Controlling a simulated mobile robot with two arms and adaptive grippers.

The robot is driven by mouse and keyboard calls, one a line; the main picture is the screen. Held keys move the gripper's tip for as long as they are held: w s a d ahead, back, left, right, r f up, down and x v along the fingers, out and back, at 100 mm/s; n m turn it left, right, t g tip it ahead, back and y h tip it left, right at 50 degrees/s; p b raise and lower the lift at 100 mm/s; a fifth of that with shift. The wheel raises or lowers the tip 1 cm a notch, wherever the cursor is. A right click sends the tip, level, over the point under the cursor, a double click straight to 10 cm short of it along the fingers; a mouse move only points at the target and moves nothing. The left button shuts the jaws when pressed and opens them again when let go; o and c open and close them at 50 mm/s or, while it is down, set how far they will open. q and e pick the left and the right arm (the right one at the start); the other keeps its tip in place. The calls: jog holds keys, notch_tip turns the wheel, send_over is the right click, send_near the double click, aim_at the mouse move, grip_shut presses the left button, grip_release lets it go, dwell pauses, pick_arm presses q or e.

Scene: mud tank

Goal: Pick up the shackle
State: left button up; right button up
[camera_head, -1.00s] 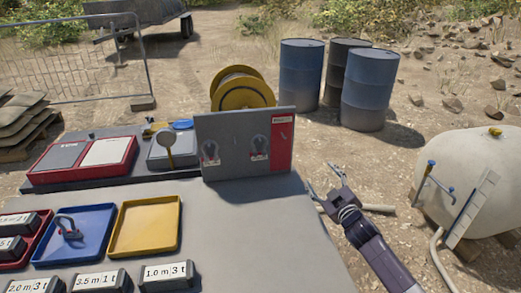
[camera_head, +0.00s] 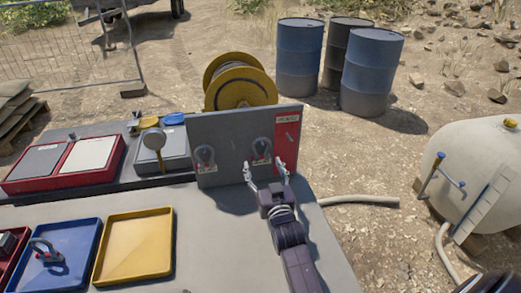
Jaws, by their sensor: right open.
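An upright grey board (camera_head: 230,170) with a red strip at its right carries two small grey shackles, a left one (camera_head: 205,156) and a right one (camera_head: 262,147). Another shackle (camera_head: 45,250) with a reddish part lies in the blue tray (camera_head: 80,272) at the lower left. My right gripper (camera_head: 265,168) is open in front of the board, its two fingers apart just below the right shackle in the picture. The gap in depth between the fingers and that shackle is unclear. My left gripper is out of view.
An empty yellow tray (camera_head: 135,247) sits on the grey table beside the blue tray. A yellow reel (camera_head: 240,85) stands behind the board. Blue drums (camera_head: 372,72) stand further back, and a white tank (camera_head: 480,170) is at the right.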

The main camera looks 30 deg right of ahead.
aim_at(259, 148)
jog(key=x, duration=0.2)
jog(key=shift+w+d+r+p, duration=0.25)
jog(key=shift+p, duration=0.1)
jog(key=shift+p+x, duration=0.35)
jog(key=shift+x, duration=1.55)
jog(key=shift+d+f, duration=0.1)
jog(key=shift+d, duration=0.05)
jog(key=shift+c, duration=0.7)
jog(key=c, duration=0.5)
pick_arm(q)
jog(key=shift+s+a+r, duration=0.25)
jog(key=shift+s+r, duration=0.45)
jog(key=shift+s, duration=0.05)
pick_arm(e)
jog(key=c, duration=0.8)
